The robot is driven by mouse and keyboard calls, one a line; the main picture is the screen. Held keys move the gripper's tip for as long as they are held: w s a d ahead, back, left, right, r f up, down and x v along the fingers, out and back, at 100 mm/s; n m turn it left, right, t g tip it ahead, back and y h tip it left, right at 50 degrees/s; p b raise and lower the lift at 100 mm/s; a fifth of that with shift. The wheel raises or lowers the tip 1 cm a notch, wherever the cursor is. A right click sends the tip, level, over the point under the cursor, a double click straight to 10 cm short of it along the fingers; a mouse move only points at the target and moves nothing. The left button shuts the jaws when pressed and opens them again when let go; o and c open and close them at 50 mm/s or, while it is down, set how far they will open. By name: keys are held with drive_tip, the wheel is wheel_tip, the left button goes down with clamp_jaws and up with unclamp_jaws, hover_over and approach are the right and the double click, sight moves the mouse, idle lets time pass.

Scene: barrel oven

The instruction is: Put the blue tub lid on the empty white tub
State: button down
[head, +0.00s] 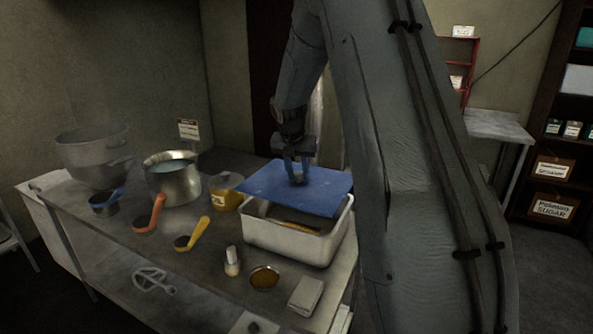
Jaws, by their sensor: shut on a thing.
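The blue tub lid (264,184) is a flat blue rectangle in the head view. My gripper (298,178) points down at the middle of its top and is shut on it there. The lid is over the back part of a white tub (286,247) on the table. It looks shifted toward the back left, so the tub's front part shows open. A brownish, stick-like thing (297,228) shows inside the tub. Whether the lid touches the rim, I cannot tell.
On the table left of the tub stand a large grey pot (93,160), a steel pot (171,180), a yellow container (226,192) and orange and yellow scoops (187,237). A small brush (232,262), an amber dish (264,278) and a folded cloth (305,296) lie in front.

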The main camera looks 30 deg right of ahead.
sight(297, 184)
drive_tip(key=shift+a+f+b, duration=0.15)
drive_tip(key=shift+f+b, duration=0.7)
drive_tip(key=shift+f, duration=1)
drive_tip(key=shift+f+b, duration=0.75)
drive_tip(key=shift+f, duration=0.2)
drive_tip(key=shift+f+b, duration=0.65)
drive_tip(key=shift+b, duration=0.05)
drive_tip(key=c, duration=1.2)
unclamp_jaws()
drive_tip(key=shift+b+v, duration=0.9)
drive_tip(key=shift+v, duration=3)
drive_tip(key=s+a+f+n+g+y, duration=0.1)
drive_tip(key=s+a+f, duration=0.3)
drive_tip(key=s, duration=0.6)
drive_tip(key=s+a+f+n+y, duration=0.1)
drive_tip(key=s+a+f+n, duration=0.2)
drive_tip(key=s+a, duration=0.4)
drive_tip(key=s+a+f+n+g, duration=0.1)
drive_tip(key=s+a+f+n, duration=0.3)
drive_tip(key=s, duration=0.8)
drive_tip(key=shift+s+a+f+g+y, duration=0.15)
drive_tip(key=shift+s+a+y, duration=0.05)
drive_tip(key=shift+a, duration=0.4)
drive_tip(key=shift+s+a+f+g+y, duration=0.15)
drive_tip(key=shift+a+y, duration=0.05)
drive_tip(key=shift+a, duration=0.35)
